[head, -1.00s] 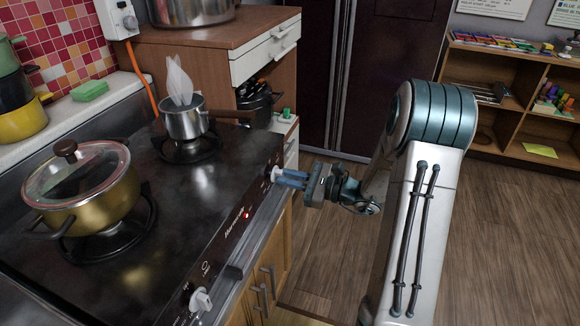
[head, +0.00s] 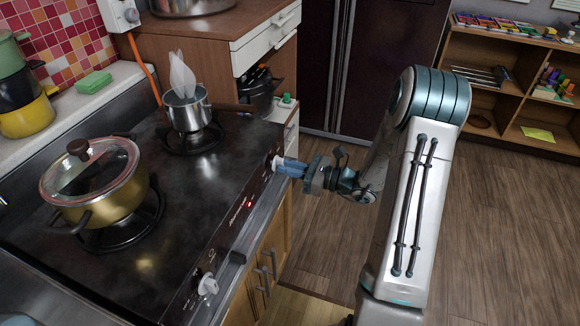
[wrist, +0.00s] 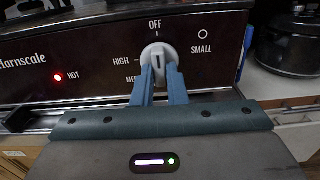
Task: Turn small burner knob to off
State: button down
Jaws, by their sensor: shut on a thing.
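The small burner knob (wrist: 158,50) is pale grey and sits on the dark front panel under OFF, with HIGH and part of another label to its left and SMALL to its right. Its grip bar looks close to upright, leaning a little. In the head view the knob (head: 272,161) is at the far right end of the stove front, mostly covered. My gripper (wrist: 160,76) is shut on the knob, one blue finger on each side. In the head view my gripper (head: 282,166) reaches it from the right.
A second white knob (head: 208,286) is on the near end of the panel. A red HOT light (wrist: 58,77) glows. A small pot (head: 186,112) steams on the back burner; a lidded gold pot (head: 112,195) stands on the front one. Floor is clear at right.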

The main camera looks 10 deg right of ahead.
jog(key=shift+s+f, duration=0.1)
jog(key=c, duration=1.4)
grip_release()
jog(key=shift+c, duration=0.2)
jog(key=v, duration=1.3)
jog(key=shift+s+d, duration=0.25)
jog(key=shift+d, duration=0.1)
